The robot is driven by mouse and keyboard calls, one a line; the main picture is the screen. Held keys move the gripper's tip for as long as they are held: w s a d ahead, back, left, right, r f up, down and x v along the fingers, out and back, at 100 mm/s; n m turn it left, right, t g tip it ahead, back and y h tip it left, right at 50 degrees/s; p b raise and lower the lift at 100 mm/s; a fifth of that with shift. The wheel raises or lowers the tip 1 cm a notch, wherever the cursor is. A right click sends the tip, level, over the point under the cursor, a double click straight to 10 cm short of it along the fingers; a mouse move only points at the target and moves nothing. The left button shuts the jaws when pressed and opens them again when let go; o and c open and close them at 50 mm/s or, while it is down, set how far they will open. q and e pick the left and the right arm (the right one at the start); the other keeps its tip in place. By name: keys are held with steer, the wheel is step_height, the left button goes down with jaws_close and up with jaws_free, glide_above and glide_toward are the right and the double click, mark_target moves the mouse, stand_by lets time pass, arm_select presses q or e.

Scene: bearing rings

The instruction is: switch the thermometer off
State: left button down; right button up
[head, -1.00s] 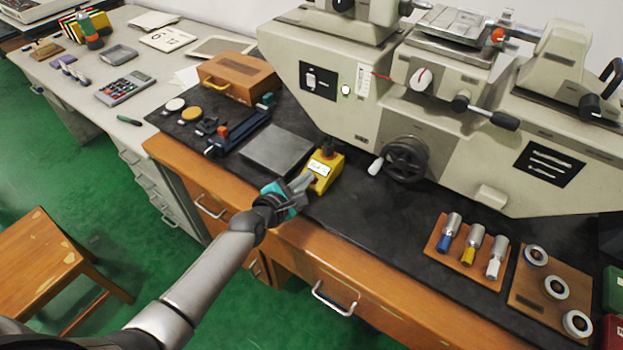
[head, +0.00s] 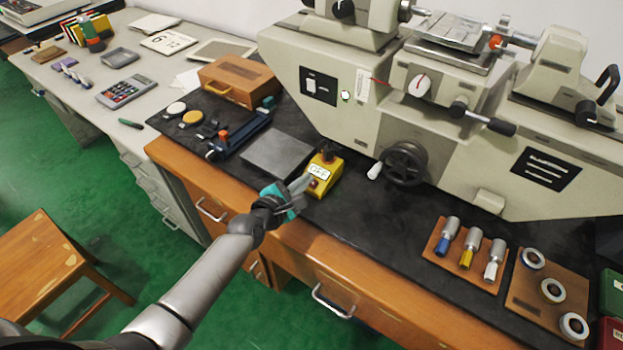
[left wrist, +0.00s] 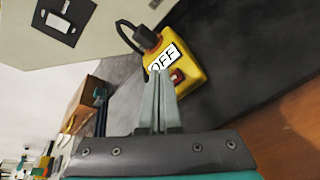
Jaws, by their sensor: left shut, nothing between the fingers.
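The thermometer is a yellow box (head: 325,176) on the black bench mat, with a black plug and cable on top. Its white display reads OFF, and a red button sits below the display. It also shows in the left wrist view (left wrist: 190,82), with the red button (left wrist: 177,76) just right of my fingertips. My left gripper (head: 307,178) is shut and empty, its fingertips at the front left of the box. In the left wrist view the fingers partly overlap the display's edge; I cannot tell whether they touch the box. My right gripper is not in view.
A grey flat plate (head: 278,153) lies left of the box. The large beige machine (head: 440,130) with a black handwheel (head: 404,163) stands behind it. The mat between is clear.

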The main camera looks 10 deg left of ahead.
arm_select(q)
steer(key=s+r+p, duration=0.1)
steer(key=p, duration=0.1)
steer(key=r+p, duration=0.2)
steer(key=s+a+r+p, duration=0.1)
steer(key=r, duration=0.1)
steer(key=shift+s+r+p, duration=0.15)
steer(key=shift+s+p, duration=0.15)
steer(key=shift+p, duration=0.1)
steer(key=c, duration=1.6)
jaws_free()
stand_by(0.4)
